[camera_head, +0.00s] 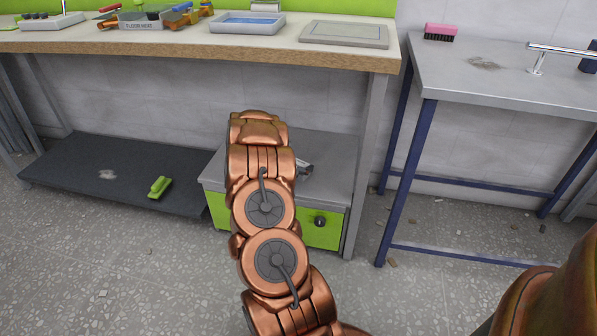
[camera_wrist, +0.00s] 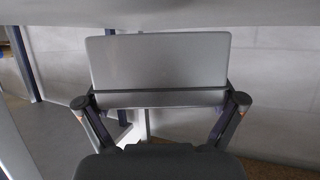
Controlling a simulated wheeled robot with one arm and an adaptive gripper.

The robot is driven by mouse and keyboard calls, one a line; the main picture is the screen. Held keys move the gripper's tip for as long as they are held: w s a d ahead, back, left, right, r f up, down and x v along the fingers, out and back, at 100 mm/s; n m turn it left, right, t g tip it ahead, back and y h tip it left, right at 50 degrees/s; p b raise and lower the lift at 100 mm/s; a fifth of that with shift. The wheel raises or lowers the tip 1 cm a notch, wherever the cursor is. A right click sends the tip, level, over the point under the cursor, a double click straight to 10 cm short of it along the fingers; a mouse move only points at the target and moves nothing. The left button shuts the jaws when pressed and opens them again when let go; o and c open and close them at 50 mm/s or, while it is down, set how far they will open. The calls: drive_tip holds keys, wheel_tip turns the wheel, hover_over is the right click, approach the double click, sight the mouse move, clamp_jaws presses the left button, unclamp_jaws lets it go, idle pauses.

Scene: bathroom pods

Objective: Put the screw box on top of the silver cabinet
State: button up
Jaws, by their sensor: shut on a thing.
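In the wrist view my gripper (camera_wrist: 160,97) is shut on a plain grey box with a flat upright panel, which looks like the screw box (camera_wrist: 158,62). One dark finger is on each side of it. No screws or label show. In the head view my copper arm hides the box and most of the gripper; a small grey metallic part shows at the arm's right edge. The silver cabinet (camera_head: 332,152) stands under the wooden counter, with a grey top and a green drawer front with a dark knob. My arm reaches over its top and covers the left part.
The wooden counter (camera_head: 200,50) hangs over the cabinet and bears a basin (camera_head: 247,31), a grey board (camera_head: 345,41) and a tool tray (camera_head: 140,20). A dark low shelf (camera_head: 80,165) with a green brush (camera_head: 159,187) is left. A blue-legged table (camera_head: 500,80) stands right.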

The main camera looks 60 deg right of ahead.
drive_tip(key=shift+f+b, duration=0.45)
drive_tip(key=shift+f, duration=0.85)
drive_tip(key=shift+f, duration=0.1)
drive_tip(key=o, duration=1)
